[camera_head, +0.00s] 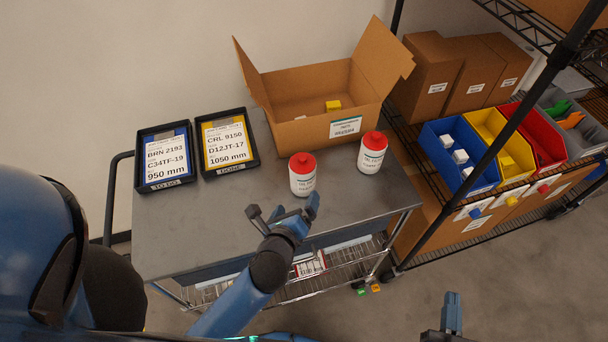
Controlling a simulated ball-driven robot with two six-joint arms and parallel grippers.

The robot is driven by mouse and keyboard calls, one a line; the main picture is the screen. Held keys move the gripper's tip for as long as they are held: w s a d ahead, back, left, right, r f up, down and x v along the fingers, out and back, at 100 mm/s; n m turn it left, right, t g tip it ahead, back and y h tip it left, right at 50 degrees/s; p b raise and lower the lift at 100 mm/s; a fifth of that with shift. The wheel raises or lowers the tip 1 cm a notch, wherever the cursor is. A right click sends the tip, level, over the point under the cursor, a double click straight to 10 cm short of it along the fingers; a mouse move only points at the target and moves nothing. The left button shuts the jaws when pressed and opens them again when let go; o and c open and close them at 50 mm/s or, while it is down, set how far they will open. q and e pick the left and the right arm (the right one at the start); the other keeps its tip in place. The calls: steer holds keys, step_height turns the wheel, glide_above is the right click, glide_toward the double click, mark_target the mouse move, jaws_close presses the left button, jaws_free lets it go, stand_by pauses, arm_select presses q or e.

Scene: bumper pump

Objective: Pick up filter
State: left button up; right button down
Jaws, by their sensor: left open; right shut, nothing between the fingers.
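Two white cylinders with red lids stand upright on the grey cart top; their labels seem to mark them as filters. The nearer filter (302,181) is left of the farther filter (370,158). My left gripper (284,208) is open and empty, just in front of and slightly left of the nearer filter, with one finger close to its base. I cannot tell whether they touch. My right gripper (451,312) is shut and empty at the bottom edge, away from the cart, only partly in view.
An open cardboard box (290,133) with a yellow item inside stands behind the filters. Two black trays with a blue card (166,157) and a yellow card (225,144) lie at the left. A shelf with a blue bin (455,164) and other bins is at right. The cart's front left is clear.

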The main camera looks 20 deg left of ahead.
mark_target(303, 179)
arm_select(q)
steer(key=w+m, duration=0.2)
steer(key=w+r+m+y, duration=0.1)
steer(key=w, duration=0.1)
steer(key=w+m+y, duration=0.1)
steer(key=w+m, duration=0.1)
steer(key=shift+w+a+r+m+p, duration=0.15)
steer(key=shift+w+m+p, duration=0.15)
steer(key=shift+w, duration=0.05)
steer(key=shift+a+p+x, duration=0.2)
steer(key=shift+p+x, duration=0.2)
steer(key=shift+x, duration=2.15)
steer(key=shift+w+a+f, duration=0.15)
steer(key=shift+w+f, duration=0.25)
steer(key=shift+f, duration=0.05)
steer(key=shift+c, duration=0.5)
steer(key=shift+s, duration=0.1)
steer(key=c, duration=1.2)
steer(key=shift+r, duration=0.15)
steer(key=shift+c, duration=0.7)
